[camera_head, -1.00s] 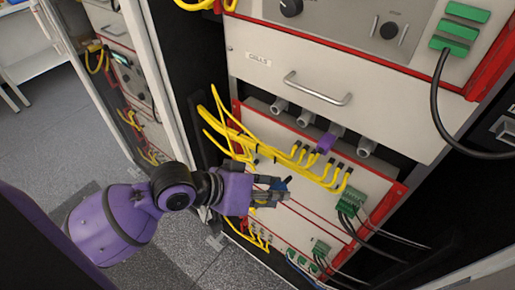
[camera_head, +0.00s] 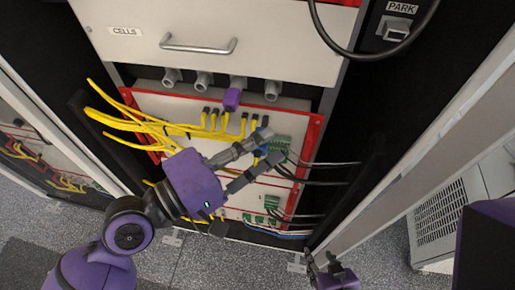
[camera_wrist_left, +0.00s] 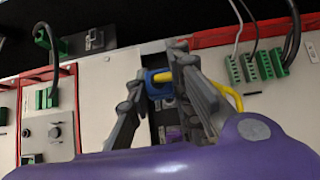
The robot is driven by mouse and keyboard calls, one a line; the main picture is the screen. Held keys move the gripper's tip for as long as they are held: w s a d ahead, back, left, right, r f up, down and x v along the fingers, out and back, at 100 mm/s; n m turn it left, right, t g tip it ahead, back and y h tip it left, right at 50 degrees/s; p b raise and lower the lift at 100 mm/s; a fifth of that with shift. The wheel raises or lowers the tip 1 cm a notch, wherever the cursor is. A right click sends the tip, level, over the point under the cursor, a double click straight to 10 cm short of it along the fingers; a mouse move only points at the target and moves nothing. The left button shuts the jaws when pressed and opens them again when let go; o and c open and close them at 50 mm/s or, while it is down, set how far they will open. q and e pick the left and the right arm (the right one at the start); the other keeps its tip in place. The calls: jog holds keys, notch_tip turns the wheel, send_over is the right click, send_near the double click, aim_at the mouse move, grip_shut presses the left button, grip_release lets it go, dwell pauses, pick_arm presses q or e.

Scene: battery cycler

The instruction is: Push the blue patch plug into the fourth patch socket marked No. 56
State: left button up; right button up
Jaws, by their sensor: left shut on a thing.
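My left gripper (camera_head: 268,146) is in front of the white lower panel, at the right end of the row of yellow cables. It is shut on the blue patch plug (camera_head: 262,153), which is mostly hidden by the fingers in the head view. In the left wrist view the blue plug (camera_wrist_left: 151,82) sits between the fingertips (camera_wrist_left: 156,76), with a yellow cable (camera_wrist_left: 228,92) nearby. The socket marked No. 56 cannot be made out; the label is not readable. My right gripper (camera_head: 328,268) is at the bottom, low and away from the panel; its finger opening is unclear.
Several yellow cables (camera_head: 130,122) run to black plugs along the panel's upper part. A purple connector (camera_head: 232,98) and grey connectors (camera_head: 272,90) stick out above. A drawer handle (camera_head: 198,46) is higher up.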

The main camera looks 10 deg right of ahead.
aim_at(261, 126)
pick_arm(q)
jog(key=shift+w+d, duration=0.25)
jog(key=shift+w, duration=0.5)
jog(key=shift+w+d, duration=0.3)
jog(key=shift+w, duration=0.5)
jog(key=shift+w+d, duration=0.25)
jog(key=shift+w, duration=0.5)
jog(key=shift+w+d+p, duration=0.15)
jog(key=shift+w+d, duration=0.2)
jog(key=shift+w, duration=0.6)
jog(key=shift+w+d+p, duration=0.15)
jog(key=shift+w+d, duration=0.15)
jog(key=shift+w, duration=0.6)
dwell(2.4)
jog(key=o, duration=1)
jog(key=shift+c, duration=0.2)
jog(key=shift+s, duration=0.1)
jog(key=v, duration=1.2)
